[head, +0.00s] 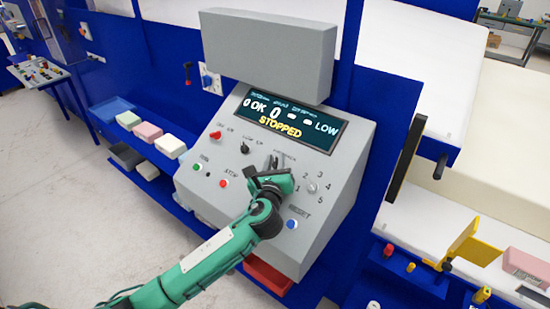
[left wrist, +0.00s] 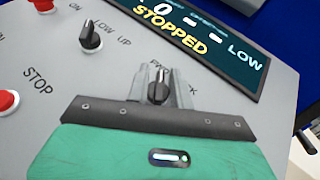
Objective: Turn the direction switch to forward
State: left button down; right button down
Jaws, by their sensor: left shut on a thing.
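The direction switch (left wrist: 158,91) is a small black knob on the sloped grey control panel (head: 215,170). In the left wrist view it sits between the two grey fingers of my left gripper (left wrist: 157,80), which is shut on it. In the head view my left gripper (head: 273,166) reaches the panel just below the display, and its fingers and wrist hide the switch. The label around the switch is partly covered, so its setting cannot be read clearly. The display (head: 290,118) reads STOPPED, with OK, 0 and LOW. My right gripper is not in view.
Nearby on the panel are a red knob (head: 215,135), a black low/up knob (head: 245,147), a green button (head: 197,166), a red stop button (head: 223,183), a numbered dial (head: 311,187) and a blue reset button (head: 292,224). A red bin (head: 268,275) lies below.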

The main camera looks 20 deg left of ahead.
pick_arm(q)
jog(key=shift+n+g+y+p, duration=0.3)
jog(key=shift+n+g+y, duration=0.1)
jog(key=shift+n+y, duration=0.35)
jog(key=shift+n, duration=0.25)
jog(key=shift+f, duration=0.15)
jog(key=c, duration=1.5)
grip_release()
jog(key=shift+w, duration=0.1)
